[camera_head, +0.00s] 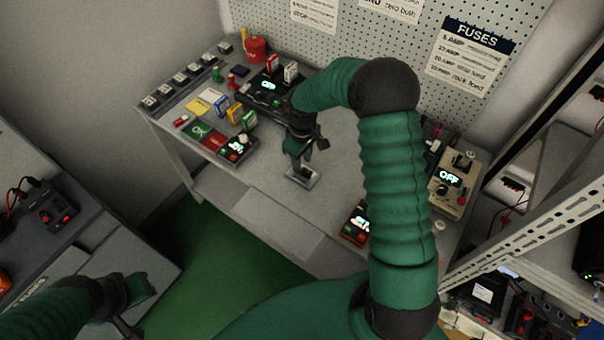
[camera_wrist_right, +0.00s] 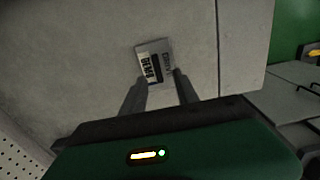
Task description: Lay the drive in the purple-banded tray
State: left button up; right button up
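The drive (camera_head: 303,179) is a small flat silver-grey box on the grey bench, at the front middle of the worktop. In the right wrist view the drive (camera_wrist_right: 155,58) shows a pale label with dark print. My right gripper (camera_head: 302,169) points down at the drive. Its two fingers (camera_wrist_right: 162,79) stand apart, with their tips at the drive's near end; contact is not clear. My left gripper (camera_head: 138,305) is low at the left, away from the bench, with its fingers apart and empty. I cannot make out a purple-banded tray in either view.
Green and red trays (camera_head: 201,134) and a lit black device (camera_head: 236,147) stand left of the drive. A lit orange-black device (camera_head: 356,224) and a beige meter (camera_head: 452,180) stand to the right. Metal shelving (camera_head: 540,222) borders the right. Bare bench surrounds the drive.

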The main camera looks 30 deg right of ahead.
aim_at(303, 171)
jog(key=shift+s+f, duration=0.1)
jog(key=shift+f, duration=0.35)
jog(key=f, duration=0.3)
jog(key=f+p, duration=0.1)
jog(key=f, duration=0.1)
jog(key=shift+w+d, duration=0.3)
jog(key=shift+w, duration=0.1)
jog(key=shift+s+r, duration=0.1)
jog(key=shift+s, duration=0.05)
jog(key=shift+c, duration=0.2)
jog(key=shift+a, duration=0.1)
grip_shut()
